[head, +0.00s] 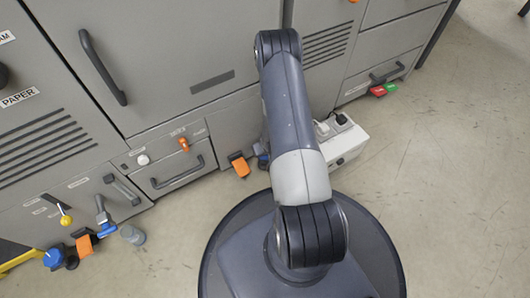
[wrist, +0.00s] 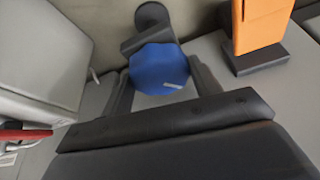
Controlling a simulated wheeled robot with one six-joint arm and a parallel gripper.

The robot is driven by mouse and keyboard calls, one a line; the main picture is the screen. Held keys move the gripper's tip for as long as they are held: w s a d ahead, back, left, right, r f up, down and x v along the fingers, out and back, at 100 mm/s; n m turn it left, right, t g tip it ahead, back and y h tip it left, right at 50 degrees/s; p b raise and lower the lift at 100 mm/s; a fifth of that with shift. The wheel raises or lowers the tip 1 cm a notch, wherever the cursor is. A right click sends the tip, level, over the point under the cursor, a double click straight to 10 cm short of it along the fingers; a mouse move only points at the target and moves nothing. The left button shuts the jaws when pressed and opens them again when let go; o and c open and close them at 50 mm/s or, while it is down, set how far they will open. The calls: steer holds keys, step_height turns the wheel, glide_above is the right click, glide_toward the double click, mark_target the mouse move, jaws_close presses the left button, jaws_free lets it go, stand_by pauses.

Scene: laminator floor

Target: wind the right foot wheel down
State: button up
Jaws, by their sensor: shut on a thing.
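The right foot wheel is a blue knob (wrist: 158,70) with a pale mark on its face, in the middle of the wrist view. My gripper (wrist: 162,80) has one dark finger on each side of this wheel and is shut on it. A dark round part shows just beyond the wheel. My arm hides the gripper there.
An orange block on a dark base (wrist: 262,25) stands close to the right of the wheel in the wrist view. A white box with plugs (head: 342,140) stands right of my arm. Another blue foot wheel (head: 54,258) is far left. Open floor lies to the right.

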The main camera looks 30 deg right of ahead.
steer(key=shift+m+h, duration=0.3)
steer(key=shift+m, duration=0.4)
steer(key=o, duration=1)
steer(key=shift+r, duration=0.1)
steer(key=p+v, duration=0.4)
steer(key=v, duration=0.6)
steer(key=shift+s+r, duration=0.1)
steer(key=shift+r, duration=0.2)
steer(key=b+x, duration=0.4)
steer(key=x, duration=0.7)
steer(key=shift+f+b, duration=0.2)
steer(key=shift+b, duration=0.2)
steer(key=shift+r+p, duration=0.25)
steer(key=shift+p, duration=0.1)
